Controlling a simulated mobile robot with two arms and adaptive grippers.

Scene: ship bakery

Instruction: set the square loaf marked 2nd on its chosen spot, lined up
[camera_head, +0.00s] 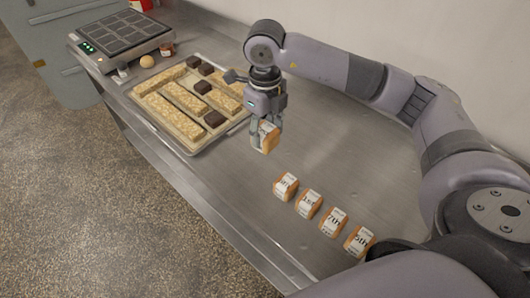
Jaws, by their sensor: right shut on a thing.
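My right gripper (267,122) is shut on a small square loaf (264,140) with a white label. It holds the loaf tilted above the steel counter, just right of the tray. The label's text on this held loaf is too small to read. Several similar labelled loaves stand in a slanting row on the counter: the far one (285,186), one that seems marked 1st (308,204), one that seems marked 7th (333,222), and one that seems marked 5th (358,241). My left gripper is out of view.
A tray (193,149) of long pale bars and dark blocks lies on the counter left of the gripper. A grey appliance (121,40) with small jars stands at the far left end. The steel counter (222,190) is bare between tray and row.

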